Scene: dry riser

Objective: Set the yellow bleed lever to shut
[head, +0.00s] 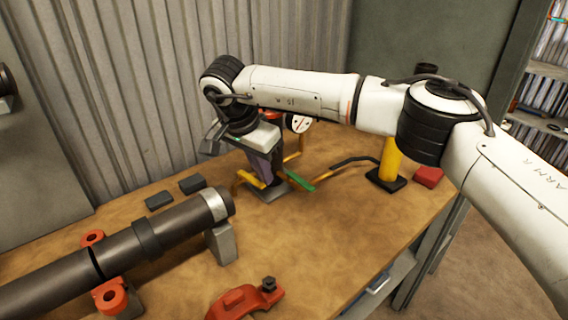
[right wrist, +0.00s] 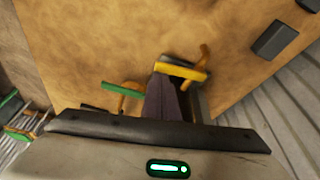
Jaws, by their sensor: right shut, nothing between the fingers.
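The yellow bleed lever (head: 250,180) is on the small pipe assembly in the middle of the bench, partly hidden by my right gripper. It also shows in the right wrist view as a yellow bar (right wrist: 184,70) just beyond the fingertips. My right gripper (head: 268,181) points down at the assembly, shut and empty. Its fingers (right wrist: 170,82) end close beside the yellow bar; I cannot tell whether they touch it. A green handle (head: 300,184) sticks out to the right of the fingers, and it shows left of them in the wrist view (right wrist: 122,89). My left gripper is not in view.
A round gauge (head: 299,123) stands behind the gripper. A yellow cylinder (head: 391,158) on a black base and a red block (head: 428,177) are to the right. A dark pipe (head: 130,249) lies at the left. A red clamp (head: 240,302) lies in front. The bench's front right is clear.

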